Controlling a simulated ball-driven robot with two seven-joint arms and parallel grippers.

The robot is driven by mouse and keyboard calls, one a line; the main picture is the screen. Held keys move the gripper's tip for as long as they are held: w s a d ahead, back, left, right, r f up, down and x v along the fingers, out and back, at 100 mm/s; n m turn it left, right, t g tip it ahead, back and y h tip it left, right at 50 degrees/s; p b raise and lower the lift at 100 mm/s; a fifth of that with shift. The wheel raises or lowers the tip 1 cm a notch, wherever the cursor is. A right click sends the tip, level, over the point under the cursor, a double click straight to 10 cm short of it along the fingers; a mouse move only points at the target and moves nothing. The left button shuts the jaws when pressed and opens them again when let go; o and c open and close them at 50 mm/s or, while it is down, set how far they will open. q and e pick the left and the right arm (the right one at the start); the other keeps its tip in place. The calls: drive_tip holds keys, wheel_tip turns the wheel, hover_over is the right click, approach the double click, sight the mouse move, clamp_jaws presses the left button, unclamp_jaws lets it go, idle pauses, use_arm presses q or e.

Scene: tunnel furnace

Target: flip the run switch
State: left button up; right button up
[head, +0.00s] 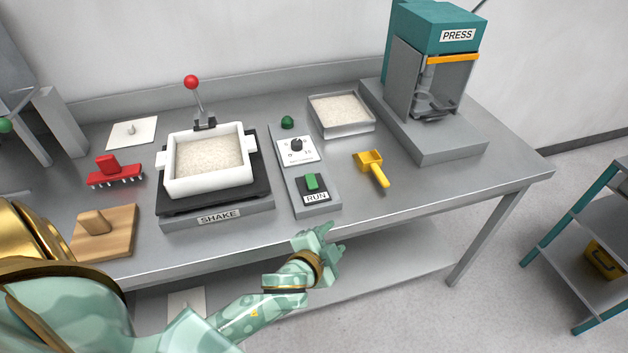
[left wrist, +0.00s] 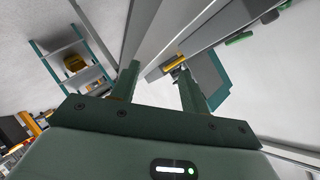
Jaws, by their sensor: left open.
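The run switch (head: 312,183) is a green rocker on a black plate at the front of a grey control box (head: 303,209), above a RUN label. My left gripper (head: 327,240) is open and empty, at the table's front edge, just in front of the box and apart from the switch. In the left wrist view, the two fingers of the left gripper (left wrist: 160,85) stand apart with nothing held between them. A green piece at the upper right there (left wrist: 238,39) looks like the switch. My right gripper is not in view.
Left of the box is the SHAKE machine (head: 258,200) with a white sand-filled frame. A dial (head: 297,145) and green lamp (head: 287,122) sit behind the switch. A yellow scoop (head: 371,166), sand tray (head: 341,129) and press (head: 438,60) stand right. The front right tabletop is clear.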

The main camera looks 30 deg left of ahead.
use_arm(q)
drive_tip(key=w+d+r+m+t+h, duration=0.2)
drive_tip(key=w+d+r+m+h, duration=0.15)
drive_tip(key=d+r, duration=0.2)
drive_tip(key=w+d+r+m+t+h, duration=0.25)
drive_tip(key=w+d+r+h, duration=0.2)
drive_tip(key=r, duration=0.25)
drive_tip(key=d+r+m+g+h, duration=0.5)
drive_tip(key=d+m+g+h, duration=0.1)
drive_tip(key=m+h, duration=0.25)
drive_tip(key=m+g+y+b, duration=0.2)
drive_tip(key=g+y, duration=1)
drive_tip(key=y, duration=0.4)
approach(312, 183)
wheel_tip(312, 183, down, 8)
drive_tip(key=b, duration=0.3)
drive_tip(key=shift+s+b, duration=0.2)
drive_tip(key=shift+b, duration=0.1)
drive_tip(key=shift+c, duration=0.3)
